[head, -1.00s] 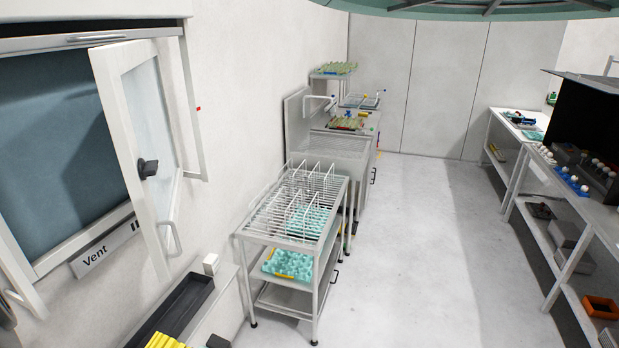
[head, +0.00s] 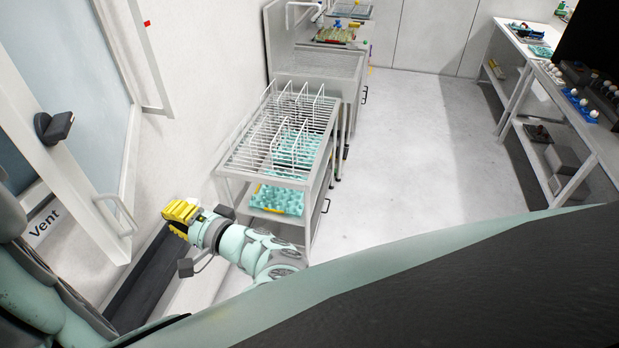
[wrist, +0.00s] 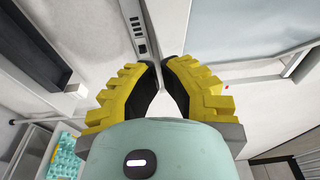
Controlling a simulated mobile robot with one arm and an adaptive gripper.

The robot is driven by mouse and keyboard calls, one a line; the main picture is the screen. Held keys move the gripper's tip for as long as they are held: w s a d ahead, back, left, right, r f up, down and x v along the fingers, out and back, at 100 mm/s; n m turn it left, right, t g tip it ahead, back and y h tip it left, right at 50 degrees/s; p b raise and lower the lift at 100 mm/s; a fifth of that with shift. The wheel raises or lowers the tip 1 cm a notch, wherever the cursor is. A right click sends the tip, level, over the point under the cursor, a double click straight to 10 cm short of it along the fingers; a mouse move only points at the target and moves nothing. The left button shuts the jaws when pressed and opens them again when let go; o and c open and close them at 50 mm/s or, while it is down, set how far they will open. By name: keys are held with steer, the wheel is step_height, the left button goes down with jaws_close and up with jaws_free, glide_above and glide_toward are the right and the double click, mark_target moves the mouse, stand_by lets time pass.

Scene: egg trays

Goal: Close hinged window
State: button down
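The hinged window (head: 62,150) stands swung open at the left of the head view, with a white frame and pale glass. It has a dark knob (head: 55,127) and a white bar handle (head: 115,215). My gripper (head: 180,212), with yellow fingers, is to the right of the bar handle in the picture, apart from it and empty. In the wrist view the curved fingertips (wrist: 161,62) nearly meet, with only a narrow gap. White framing and a pale pane (wrist: 235,25) show beyond them there.
A wire-rack cart (head: 280,130) with teal egg trays stands beside my arm. A dark trough (head: 150,275) lies along the wall below the window. Shelves (head: 560,130) line the right side. The floor (head: 410,150) between is clear.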

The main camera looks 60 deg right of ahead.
mark_target(132, 211)
steer(key=shift+w+a, duration=0.9)
steer(key=shift+w, duration=0.35)
steer(key=shift+w+a, duration=0.9)
steer(key=shift+w, duration=0.3)
